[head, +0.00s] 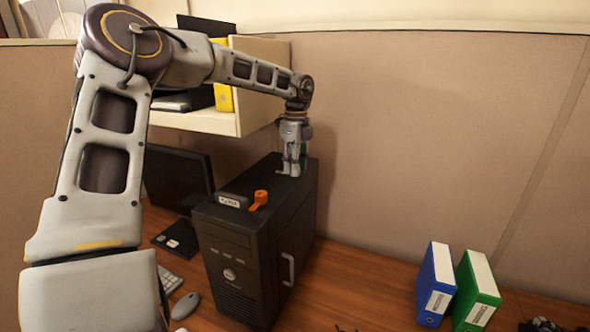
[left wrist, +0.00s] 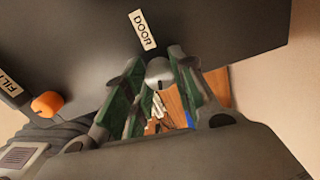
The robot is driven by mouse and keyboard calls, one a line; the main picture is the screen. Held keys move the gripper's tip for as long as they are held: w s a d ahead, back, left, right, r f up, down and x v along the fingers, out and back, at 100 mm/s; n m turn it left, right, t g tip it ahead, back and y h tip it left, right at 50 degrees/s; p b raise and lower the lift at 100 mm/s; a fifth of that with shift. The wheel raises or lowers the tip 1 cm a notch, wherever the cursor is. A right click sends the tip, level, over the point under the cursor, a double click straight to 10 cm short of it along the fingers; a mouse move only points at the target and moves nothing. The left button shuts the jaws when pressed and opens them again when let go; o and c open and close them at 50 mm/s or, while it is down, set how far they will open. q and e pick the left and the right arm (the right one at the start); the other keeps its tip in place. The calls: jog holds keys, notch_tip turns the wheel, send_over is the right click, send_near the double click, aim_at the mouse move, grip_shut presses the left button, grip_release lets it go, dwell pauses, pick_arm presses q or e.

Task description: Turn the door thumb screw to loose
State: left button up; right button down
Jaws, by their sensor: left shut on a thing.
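The black computer tower (head: 245,228) stands upright on the desk. In the left wrist view a white DOOR label (left wrist: 142,30) lies on its dark surface. Beside that label is a small grey rounded knob, the door thumb screw (left wrist: 159,71). My left gripper (head: 291,170) reaches down to the far end of the tower's top. In the left wrist view its green-padded fingers (left wrist: 160,80) are closed on the thumb screw from both sides. In the head view the fingers hide the screw. The screw's turn position cannot be read. My right gripper is in neither view.
An open shelf (head: 238,117) hangs behind my left arm. A monitor (head: 178,178) stands left; blue (head: 436,285) and green binders (head: 476,292) stand right.

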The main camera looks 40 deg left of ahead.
pick_arm(q)
jog(key=shift+n, duration=1.9)
jog(key=o, duration=1.1)
jog(key=shift+c, duration=0.2)
notch_tip(320, 180, up, 12)
jog(key=shift+w, duration=0.15)
jog(key=shift+f, duration=0.1)
